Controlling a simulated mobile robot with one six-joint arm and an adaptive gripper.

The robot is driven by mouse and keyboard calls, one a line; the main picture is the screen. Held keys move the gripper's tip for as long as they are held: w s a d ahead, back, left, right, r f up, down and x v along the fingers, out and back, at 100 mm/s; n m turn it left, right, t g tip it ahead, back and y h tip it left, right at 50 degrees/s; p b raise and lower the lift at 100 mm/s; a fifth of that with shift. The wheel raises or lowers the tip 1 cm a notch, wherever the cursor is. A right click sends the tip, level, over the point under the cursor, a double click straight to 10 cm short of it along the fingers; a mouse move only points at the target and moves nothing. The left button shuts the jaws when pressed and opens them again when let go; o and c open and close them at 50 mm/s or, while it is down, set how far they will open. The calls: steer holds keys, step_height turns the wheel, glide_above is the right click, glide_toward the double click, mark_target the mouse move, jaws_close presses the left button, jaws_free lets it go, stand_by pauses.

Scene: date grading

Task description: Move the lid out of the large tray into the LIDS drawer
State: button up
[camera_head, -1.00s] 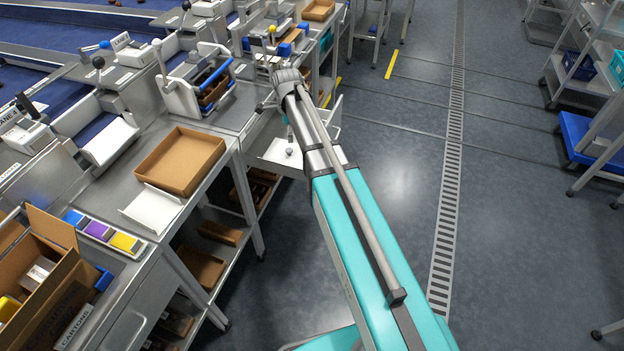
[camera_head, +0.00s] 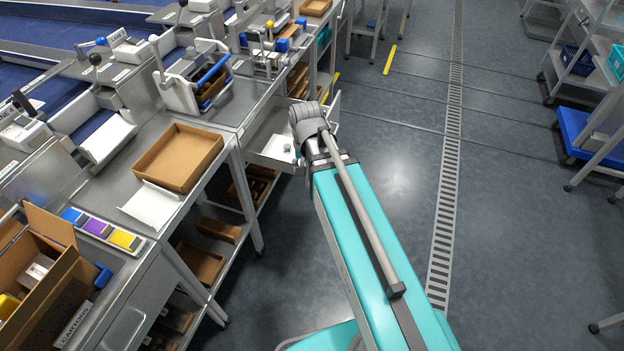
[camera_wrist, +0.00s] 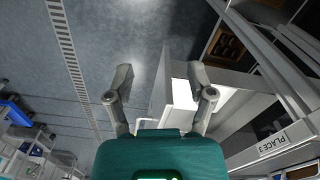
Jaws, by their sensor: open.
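My gripper (camera_wrist: 160,80) is open in the wrist view, with nothing seen between its two grey fingers. In the head view the end of my arm hides it. An open pale drawer (camera_head: 270,150) juts from the bench beside my arm's end. A pale open box shape, probably this drawer (camera_wrist: 181,121), lies beyond the fingers in the wrist view, partly behind the right finger. A large brown cardboard tray (camera_head: 180,158) sits on the bench and looks empty. I cannot make out the lid for certain, and no LIDS label is readable.
A white plate (camera_head: 152,206) lies against the tray's near side. Coloured blocks (camera_head: 102,230) and an open carton (camera_head: 45,265) stand nearer on the bench. A "PLACE 3" label (camera_wrist: 273,143) shows at the wrist view's right.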

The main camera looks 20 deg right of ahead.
steer(key=s+n, duration=0.4)
steer(key=shift+s+d, duration=0.1)
steer(key=shift+s, duration=0.25)
stand_by(0.9)
